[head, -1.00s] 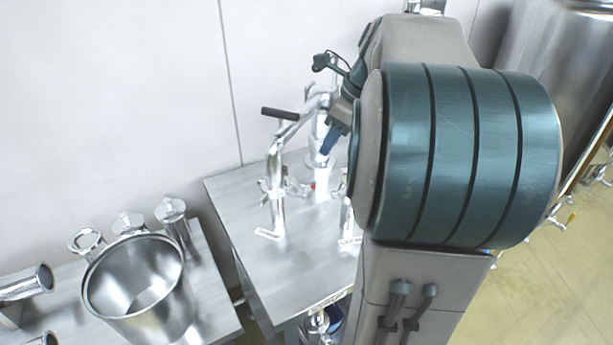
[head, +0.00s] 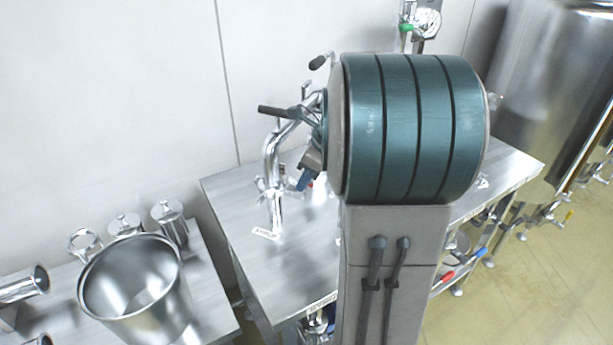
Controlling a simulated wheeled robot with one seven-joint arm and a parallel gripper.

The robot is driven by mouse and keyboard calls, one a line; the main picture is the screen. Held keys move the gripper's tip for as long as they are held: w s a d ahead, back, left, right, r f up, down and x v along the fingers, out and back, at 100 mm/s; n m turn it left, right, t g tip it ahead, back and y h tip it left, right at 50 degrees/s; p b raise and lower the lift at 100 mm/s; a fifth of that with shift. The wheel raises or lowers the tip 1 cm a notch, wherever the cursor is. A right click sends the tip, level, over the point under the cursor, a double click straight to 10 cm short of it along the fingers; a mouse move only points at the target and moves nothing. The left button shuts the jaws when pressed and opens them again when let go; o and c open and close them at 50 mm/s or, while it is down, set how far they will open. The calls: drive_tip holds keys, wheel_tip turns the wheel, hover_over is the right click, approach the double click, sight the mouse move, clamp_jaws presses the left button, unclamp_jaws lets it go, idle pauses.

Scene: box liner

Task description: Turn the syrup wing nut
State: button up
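A steel table (head: 235,215) carries a bent metal pipe (head: 270,160) with a black handle (head: 276,112) at its top. Clamp-like fittings with what look like small wing nuts (head: 264,185) sit low on this pipe, and a small white label (head: 264,234) lies at its foot. I cannot read the label or tell which nut is the syrup one. My gripper (head: 305,182) shows only in part, with a blue tip, just right of the pipe and close to its low fittings. My arm hides the rest of it and the fittings behind. Contact and finger opening cannot be made out.
A steel pot (head: 130,290) and small lidded canisters (head: 168,215) stand on a lower bench at the left. A large steel tank (head: 550,90) stands at the right. A tall fitting with a green band (head: 405,30) rises behind my arm. The table's front left is clear.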

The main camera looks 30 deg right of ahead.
clamp_jaws()
drive_tip(key=shift+r, duration=0.1)
drive_tip(key=shift+w+d+n+g+y+p, duration=0.15)
drive_tip(key=shift+w+n+g+p, duration=0.25)
drive_tip(key=shift+n+g+p, duration=1.5)
drive_tip(key=shift+w+d+n+t+y+p, duration=0.1)
drive_tip(key=shift+w+n+y+p, duration=0.4)
drive_tip(key=shift+n, duration=2.8)
drive_tip(key=shift+w+d+n+g+h+p, duration=0.1)
drive_tip(key=shift+w+n+g+p, duration=0.15)
drive_tip(key=shift+n+g+p, duration=1.7)
drive_tip(key=shift+n+t+b, duration=0.4)
drive_tip(key=shift+n+t, duration=0.45)
drive_tip(key=shift+t, duration=0.1)
unclamp_jaws()
drive_tip(key=shift+a, duration=0.1)
